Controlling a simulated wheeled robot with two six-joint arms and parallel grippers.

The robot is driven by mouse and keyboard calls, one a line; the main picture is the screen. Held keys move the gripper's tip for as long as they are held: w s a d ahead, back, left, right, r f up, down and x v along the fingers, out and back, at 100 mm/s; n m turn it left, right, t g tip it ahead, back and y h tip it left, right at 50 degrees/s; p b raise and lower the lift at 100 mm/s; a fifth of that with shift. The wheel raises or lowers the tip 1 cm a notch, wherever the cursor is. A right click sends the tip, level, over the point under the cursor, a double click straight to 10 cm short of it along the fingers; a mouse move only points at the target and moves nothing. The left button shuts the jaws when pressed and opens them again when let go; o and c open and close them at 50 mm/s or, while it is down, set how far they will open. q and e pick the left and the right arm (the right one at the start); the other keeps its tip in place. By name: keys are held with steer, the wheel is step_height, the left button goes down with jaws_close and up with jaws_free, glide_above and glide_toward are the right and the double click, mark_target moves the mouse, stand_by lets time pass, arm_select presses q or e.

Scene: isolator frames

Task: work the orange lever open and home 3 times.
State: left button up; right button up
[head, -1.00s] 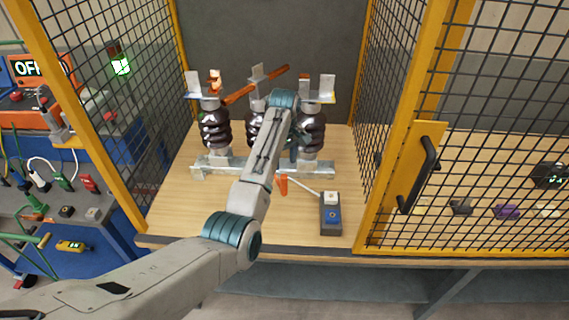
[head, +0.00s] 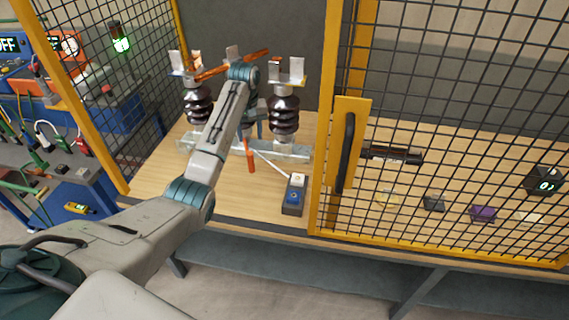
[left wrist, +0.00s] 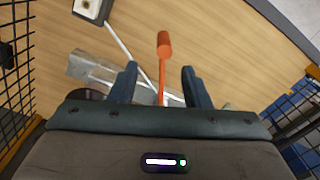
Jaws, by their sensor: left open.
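The orange lever (head: 250,159) hangs at the front of the insulator stand, close to its base rail (head: 290,152). In the left wrist view the lever (left wrist: 164,48) has a thick round handle end, and its thin shaft runs between my fingers. My left gripper (left wrist: 159,76) is open, one finger on each side of the shaft, apart from it. In the head view my forearm and wrist mostly hide this gripper. Above, an orange bar (head: 215,70) lies slanted across the metal clips on the dark ribbed insulators (head: 284,114). My right gripper is not in view.
A small box with a blue button (head: 293,196) stands right of the lever, joined by a pale rod or cable. Yellow-framed mesh panels flank the opening; the right one has a black handle (head: 347,153). The wooden bench front (head: 225,200) is clear.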

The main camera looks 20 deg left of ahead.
mark_target(250, 158)
arm_select(q)
steer(key=shift+s+a, duration=0.1)
steer(key=shift+a, duration=0.05)
steer(key=f, duration=0.2)
steer(key=a+f+p, duration=0.1)
steer(key=shift+f, duration=0.4)
steer(key=f, duration=0.2)
steer(key=f+p, duration=0.1)
steer(key=f, duration=0.3)
steer(key=shift+d+f, duration=0.2)
steer(key=shift+d, duration=0.1)
steer(key=shift+a+f, duration=0.1)
steer(key=shift+f, duration=0.3)
steer(key=shift+c, duration=0.6)
jaws_close()
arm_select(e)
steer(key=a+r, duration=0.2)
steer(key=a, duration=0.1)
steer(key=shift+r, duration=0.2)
